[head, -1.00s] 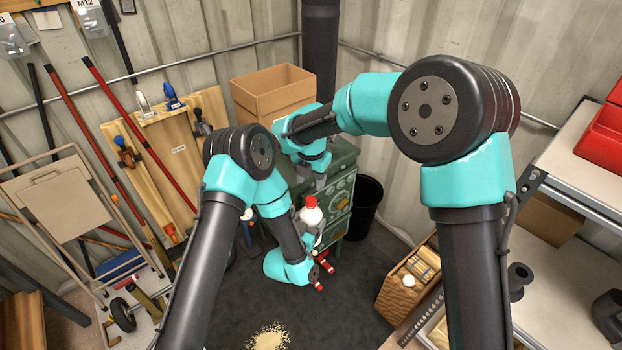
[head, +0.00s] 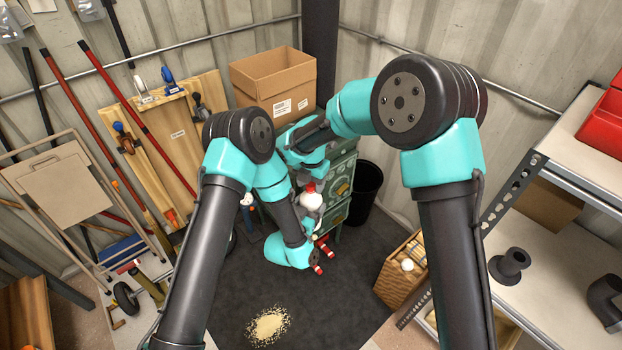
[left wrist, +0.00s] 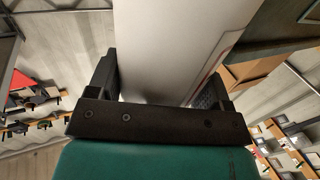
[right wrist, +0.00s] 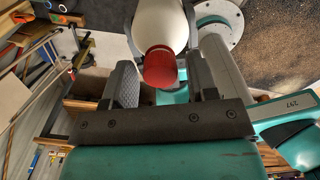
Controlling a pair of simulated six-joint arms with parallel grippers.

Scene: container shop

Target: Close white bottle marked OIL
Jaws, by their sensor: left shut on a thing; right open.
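The white bottle (head: 311,201) with a red cap (head: 310,187) is held above the floor in front of the green cabinet. My left gripper (left wrist: 160,88) is shut on the bottle's white body (left wrist: 165,45), which fills the space between its fingers. My right gripper (right wrist: 162,75) is open, with one finger on each side of the red cap (right wrist: 160,66). The cap sits over the bottle's neck end; how tightly it is seated cannot be told. The OIL marking is not readable in any view.
A green cabinet (head: 342,185) with a cardboard box (head: 273,80) on top stands behind. A black bin (head: 366,198) is beside it. Spilled grains (head: 268,325) lie on the dark mat.

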